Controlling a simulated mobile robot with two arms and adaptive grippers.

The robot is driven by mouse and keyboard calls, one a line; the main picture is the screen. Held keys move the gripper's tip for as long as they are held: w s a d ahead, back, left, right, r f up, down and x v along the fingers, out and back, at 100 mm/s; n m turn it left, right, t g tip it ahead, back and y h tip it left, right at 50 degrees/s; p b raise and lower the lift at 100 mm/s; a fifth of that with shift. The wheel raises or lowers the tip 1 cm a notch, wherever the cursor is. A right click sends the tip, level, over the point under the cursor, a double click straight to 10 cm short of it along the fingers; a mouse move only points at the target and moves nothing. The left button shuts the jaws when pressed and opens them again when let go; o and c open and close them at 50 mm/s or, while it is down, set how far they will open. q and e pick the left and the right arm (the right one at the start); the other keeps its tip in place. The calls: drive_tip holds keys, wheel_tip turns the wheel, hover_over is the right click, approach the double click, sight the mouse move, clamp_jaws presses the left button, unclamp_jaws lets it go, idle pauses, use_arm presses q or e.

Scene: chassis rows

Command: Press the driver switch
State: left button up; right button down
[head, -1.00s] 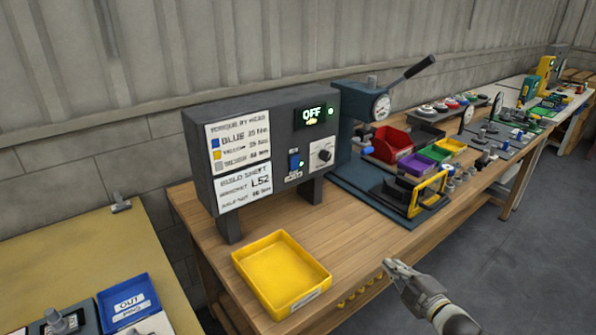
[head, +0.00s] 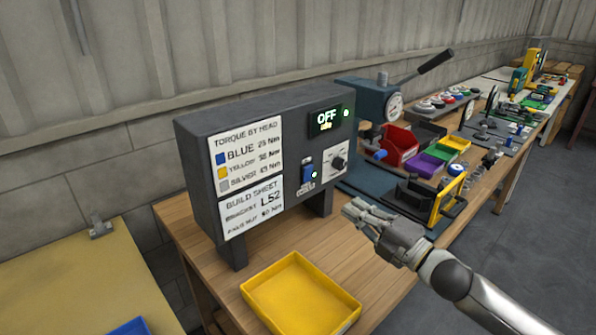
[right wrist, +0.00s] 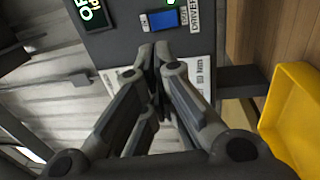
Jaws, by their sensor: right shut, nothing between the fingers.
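The driver switch (head: 308,173) is a blue rocker on the front of a dark grey control box (head: 290,120), with a small lit dot beside it. The box's display (head: 325,120) reads OFF in green. In the right wrist view the blue switch (right wrist: 164,20) shows just beyond my fingertips, beside a label reading DRIVER. My right gripper (head: 350,208) is shut and empty, in front of the box and right of and below the switch in the head view; in the wrist view its fingertips (right wrist: 154,50) point at the panel. No contact shows. My left gripper is not in view.
A yellow tray (head: 262,312) lies on the wooden bench below the box. A press (head: 375,100) and red, purple and green bins stand to the right. Free air lies before the panel.

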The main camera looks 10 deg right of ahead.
drive_tip(key=p, duration=0.3)
approach(306, 172)
drive_tip(key=x, duration=0.5)
drive_tip(key=shift+w+a+r, duration=0.1)
drive_tip(key=shift+w+a, duration=0.2)
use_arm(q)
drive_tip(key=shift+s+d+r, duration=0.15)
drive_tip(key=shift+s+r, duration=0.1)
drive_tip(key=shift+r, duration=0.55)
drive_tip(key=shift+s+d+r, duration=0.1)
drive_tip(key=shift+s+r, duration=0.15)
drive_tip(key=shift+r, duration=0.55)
use_arm(e)
drive_tip(key=shift+w+a, duration=0.4)
drive_tip(key=shift+w, duration=0.2)
drive_tip(key=shift+w+a+r, duration=0.1)
drive_tip(key=shift+w+r, duration=0.05)
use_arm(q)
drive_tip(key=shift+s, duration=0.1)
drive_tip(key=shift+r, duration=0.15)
